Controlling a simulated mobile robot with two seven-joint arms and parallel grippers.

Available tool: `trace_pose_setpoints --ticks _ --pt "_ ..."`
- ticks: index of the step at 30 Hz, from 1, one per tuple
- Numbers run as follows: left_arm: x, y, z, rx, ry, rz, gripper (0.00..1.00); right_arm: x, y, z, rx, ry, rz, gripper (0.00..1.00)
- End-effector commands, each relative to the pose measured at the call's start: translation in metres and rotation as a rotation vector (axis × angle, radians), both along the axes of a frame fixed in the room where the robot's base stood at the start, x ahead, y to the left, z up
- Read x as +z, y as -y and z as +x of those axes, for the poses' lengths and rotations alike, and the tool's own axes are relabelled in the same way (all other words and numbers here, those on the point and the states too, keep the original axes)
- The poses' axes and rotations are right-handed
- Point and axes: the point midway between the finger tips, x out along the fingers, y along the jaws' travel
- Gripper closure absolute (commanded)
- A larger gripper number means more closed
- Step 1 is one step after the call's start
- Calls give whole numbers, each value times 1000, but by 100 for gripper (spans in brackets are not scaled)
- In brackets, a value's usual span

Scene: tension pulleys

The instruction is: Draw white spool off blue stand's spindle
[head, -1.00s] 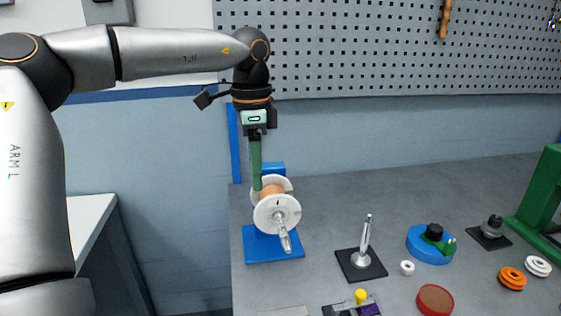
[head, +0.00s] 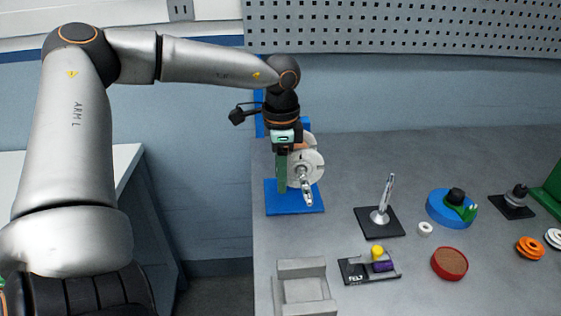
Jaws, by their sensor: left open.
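The white spool (head: 312,168) sits on the spindle (head: 306,190) of the blue stand (head: 312,205), its front flange facing me and a copper-coloured winding partly showing behind it. The spindle's metal end pokes out in front of the spool. My left gripper (head: 282,180) hangs pointing down, just left of the spool, its green finger overlapping the flange's left edge in the head view. It is open and does not hold the spool. Whether the finger touches the flange, I cannot tell. The other finger is hidden. My right gripper is out of view.
A black-based upright post (head: 384,210) stands right of the blue stand. A grey cradle (head: 302,288) and a felt-marked black tray (head: 358,272) are nearer. A red-rimmed round dish (head: 450,264), a blue disc (head: 438,212) and orange pulley (head: 529,248) lie to the right.

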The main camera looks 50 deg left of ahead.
Motion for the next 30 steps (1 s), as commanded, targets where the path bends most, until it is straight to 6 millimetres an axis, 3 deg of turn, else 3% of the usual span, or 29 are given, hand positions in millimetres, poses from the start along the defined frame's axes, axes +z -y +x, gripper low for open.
trace_pose_setpoints --ticks 8,20,30 --pt "-1 0 0 0 1 -1 55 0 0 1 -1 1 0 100" --pt "0 0 0 0 1 -1 100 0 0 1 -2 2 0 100" --pt "0 0 0 0 1 0 100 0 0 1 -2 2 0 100"
